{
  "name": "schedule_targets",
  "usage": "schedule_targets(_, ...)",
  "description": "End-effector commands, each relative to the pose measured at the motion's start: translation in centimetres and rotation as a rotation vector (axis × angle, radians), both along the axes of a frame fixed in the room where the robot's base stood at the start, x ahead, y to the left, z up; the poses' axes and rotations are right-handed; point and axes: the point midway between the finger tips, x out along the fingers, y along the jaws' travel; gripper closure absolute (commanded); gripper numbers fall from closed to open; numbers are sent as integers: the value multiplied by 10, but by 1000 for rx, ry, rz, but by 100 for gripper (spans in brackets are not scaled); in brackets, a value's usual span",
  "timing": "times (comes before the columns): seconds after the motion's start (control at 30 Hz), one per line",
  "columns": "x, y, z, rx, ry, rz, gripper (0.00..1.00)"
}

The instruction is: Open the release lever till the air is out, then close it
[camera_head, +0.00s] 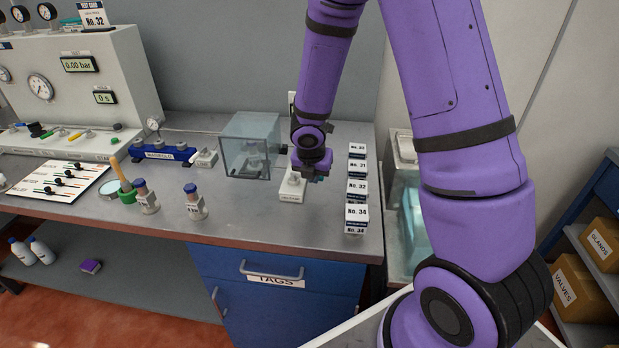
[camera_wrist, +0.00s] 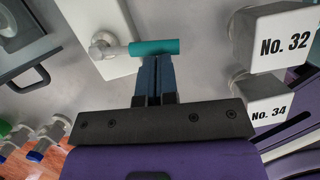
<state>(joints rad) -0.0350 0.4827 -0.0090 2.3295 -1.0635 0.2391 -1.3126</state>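The release lever has a teal handle (camera_wrist: 155,47) on a pale round stem, mounted on a white plate (camera_wrist: 95,25). In the head view the white release block (camera_head: 292,187) stands on the bench, right of the clear box. My gripper (camera_wrist: 155,66) has its two dark fingers close together, with their tips at the near side of the teal handle. I cannot tell whether they touch it. The handle lies across the fingertips, not between them. In the head view my gripper (camera_head: 314,174) is low over the block and partly hides the lever.
A clear box (camera_head: 250,147) stands just left of the block. Several numbered tags (camera_head: 357,188) stand to the right. The gauge panel (camera_head: 78,75) at the left reads 0.00 bar and 0 s. Blue-capped bottles (camera_head: 194,203) stand at the front left. The bench front between is clear.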

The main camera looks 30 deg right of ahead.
Motion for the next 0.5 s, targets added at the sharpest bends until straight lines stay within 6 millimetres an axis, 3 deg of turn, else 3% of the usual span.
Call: schedule_targets(0.5,6,-11,0,-1,1,39,100)
